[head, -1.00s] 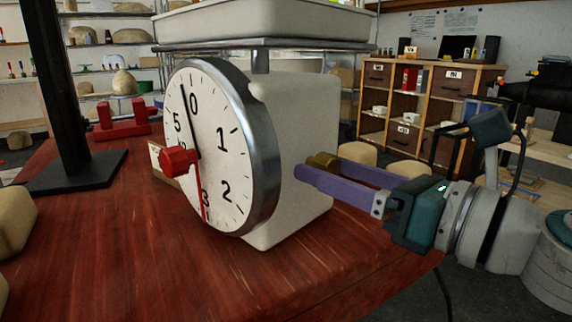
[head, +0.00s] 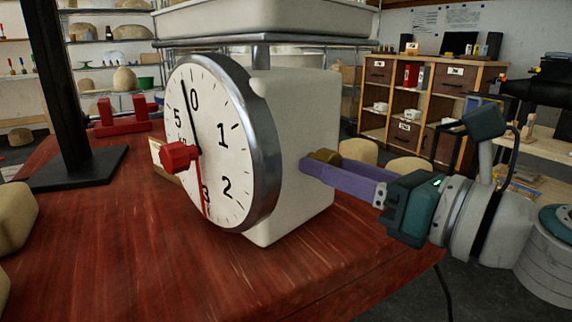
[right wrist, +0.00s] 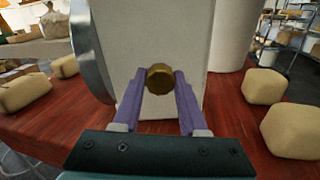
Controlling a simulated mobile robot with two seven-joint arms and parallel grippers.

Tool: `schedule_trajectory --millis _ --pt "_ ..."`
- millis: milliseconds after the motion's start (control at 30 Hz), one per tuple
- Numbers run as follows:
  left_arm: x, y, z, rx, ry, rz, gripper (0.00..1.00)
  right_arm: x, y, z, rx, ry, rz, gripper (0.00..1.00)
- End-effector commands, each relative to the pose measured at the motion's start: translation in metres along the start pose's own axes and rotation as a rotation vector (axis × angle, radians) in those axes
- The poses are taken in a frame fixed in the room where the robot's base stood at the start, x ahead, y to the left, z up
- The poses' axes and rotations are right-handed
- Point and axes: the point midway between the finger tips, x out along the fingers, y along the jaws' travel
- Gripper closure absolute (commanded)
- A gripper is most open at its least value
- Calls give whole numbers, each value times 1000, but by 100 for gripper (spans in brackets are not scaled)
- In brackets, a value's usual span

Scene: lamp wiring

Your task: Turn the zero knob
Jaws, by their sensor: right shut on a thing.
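The zero knob is a small brass knob (head: 325,156) on the right side wall of a white dial scale (head: 300,150). In the right wrist view the knob (right wrist: 160,79) sits between the two purple fingers. My right gripper (head: 318,165) is shut on the knob, with one finger on each side of it. In the head view the near finger hides part of the knob. The dial face (head: 215,160) has a black pointer (head: 188,110) just left of the 0 and a red pointer near the 3. My left gripper is not in view.
The scale stands on a red wooden table (head: 130,250) with a pan (head: 265,20) above it. A red knob (head: 179,156) juts from the dial's front. A black post (head: 68,100) stands at the left. Beige lumps lie around the table. The table front is clear.

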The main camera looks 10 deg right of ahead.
Motion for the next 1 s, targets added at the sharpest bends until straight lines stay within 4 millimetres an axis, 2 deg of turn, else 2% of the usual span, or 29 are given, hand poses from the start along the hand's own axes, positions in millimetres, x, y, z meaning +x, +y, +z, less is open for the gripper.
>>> schedule_trajectory --millis 467,667,1000 --pt "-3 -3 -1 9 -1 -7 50 0 0 1 55 1 -1 100" --pt "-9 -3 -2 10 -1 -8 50 0 0 2 177 5 -2 100" --pt "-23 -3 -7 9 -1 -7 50 0 1 3 490 14 -3 100"
